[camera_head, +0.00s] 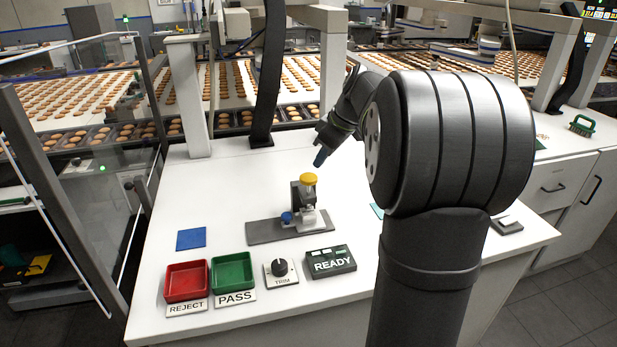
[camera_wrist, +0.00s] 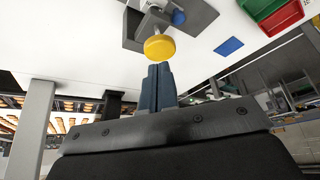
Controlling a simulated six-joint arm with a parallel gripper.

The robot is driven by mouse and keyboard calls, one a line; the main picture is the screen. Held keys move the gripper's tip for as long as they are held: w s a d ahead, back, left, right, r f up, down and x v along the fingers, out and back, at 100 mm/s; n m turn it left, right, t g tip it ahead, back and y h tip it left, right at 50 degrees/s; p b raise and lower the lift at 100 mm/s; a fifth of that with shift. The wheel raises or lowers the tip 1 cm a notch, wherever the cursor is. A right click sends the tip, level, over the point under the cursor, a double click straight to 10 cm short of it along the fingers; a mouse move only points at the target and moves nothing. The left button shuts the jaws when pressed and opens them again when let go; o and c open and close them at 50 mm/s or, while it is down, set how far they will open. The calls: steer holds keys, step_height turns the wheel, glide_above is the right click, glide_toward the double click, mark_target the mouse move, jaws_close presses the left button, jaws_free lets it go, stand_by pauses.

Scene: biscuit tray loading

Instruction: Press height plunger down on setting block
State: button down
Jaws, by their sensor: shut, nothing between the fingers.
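The height plunger (camera_head: 308,179) has a round yellow cap. It tops the small grey setting block (camera_head: 305,205), which stands upright on a dark flat base plate (camera_head: 263,232). The yellow plunger cap also shows in the wrist view (camera_wrist: 159,47), just beyond my fingertips, with part of the block behind it. My gripper (camera_head: 319,160) is shut and empty, its blue fingers together and pointing down. It is above and slightly right of the plunger in the head view, and a gap shows between them. In the wrist view the closed fingertips (camera_wrist: 159,67) are near the cap's edge.
A blue square (camera_head: 191,239), a red REJECT tray (camera_head: 187,296), a green PASS tray (camera_head: 233,287), a TRIM knob (camera_head: 280,268) and a READY box (camera_head: 331,262) are on the white table. A dark post (camera_head: 262,120) stands behind. Biscuit conveyors run along the back.

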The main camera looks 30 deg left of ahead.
steer(key=shift+x, duration=1.95)
steer(key=shift+f, duration=0.1)
steer(key=shift+s+d+f, duration=0.15)
steer(key=shift+f, duration=1.1)
steer(key=shift+s+d+f, duration=0.15)
steer(key=shift+f, duration=1.1)
glide_toward(310, 177)
steer(key=d+r, duration=0.6)
steer(key=d, duration=0.2)
steer(key=shift+f, duration=0.1)
steer(key=shift+a, duration=0.1)
